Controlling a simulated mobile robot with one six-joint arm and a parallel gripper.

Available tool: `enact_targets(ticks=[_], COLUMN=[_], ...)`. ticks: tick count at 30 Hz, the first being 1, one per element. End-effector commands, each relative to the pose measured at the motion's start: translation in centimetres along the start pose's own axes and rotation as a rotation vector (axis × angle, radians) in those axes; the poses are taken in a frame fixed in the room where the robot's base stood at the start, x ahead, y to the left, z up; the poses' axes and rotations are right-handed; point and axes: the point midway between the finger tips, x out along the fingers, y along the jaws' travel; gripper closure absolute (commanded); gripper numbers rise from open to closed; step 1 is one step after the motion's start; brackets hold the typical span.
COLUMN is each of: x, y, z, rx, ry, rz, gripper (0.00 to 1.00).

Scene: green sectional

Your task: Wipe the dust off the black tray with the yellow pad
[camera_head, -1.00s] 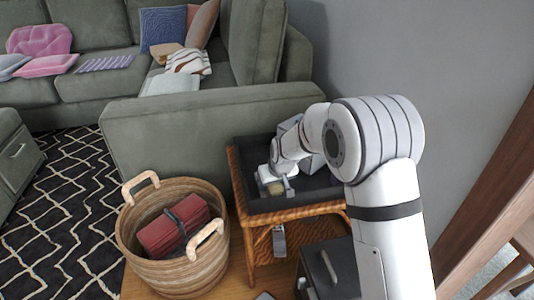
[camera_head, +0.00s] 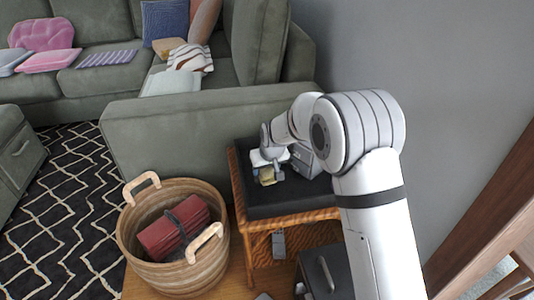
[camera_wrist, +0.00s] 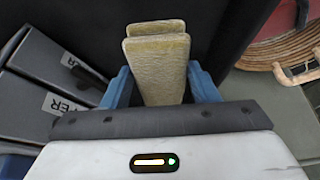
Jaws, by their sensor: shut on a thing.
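The black tray (camera_head: 275,205) sits on a wooden side table beside the sofa arm. My gripper (camera_head: 268,176) is over the tray's left part, its blue fingers (camera_wrist: 163,84) shut on the yellow pad (camera_wrist: 158,62). The pad sticks out beyond the fingertips in the wrist view, and a small part of the pad (camera_head: 267,180) shows in the head view. I cannot tell whether the pad touches the tray. My arm hides the tray's far right part. No dust can be made out at this size.
A wicker basket (camera_head: 205,265) with a dark red bundle (camera_head: 172,228) stands left of the table (camera_head: 290,219). The sofa arm (camera_head: 180,130) rises behind; a wall is at right.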

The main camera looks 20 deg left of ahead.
Motion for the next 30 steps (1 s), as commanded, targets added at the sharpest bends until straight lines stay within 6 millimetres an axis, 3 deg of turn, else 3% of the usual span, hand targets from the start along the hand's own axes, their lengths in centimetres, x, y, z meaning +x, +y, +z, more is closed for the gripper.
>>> enact_targets(ticks=[12,30], x=[-3.8,-4.0], y=[0.7,0.9], z=[-1.6,-1.7], rx=[0.009,0.012], ry=[0.001,0.001], rz=[0.004,0.005], gripper=[0.67,0.67])
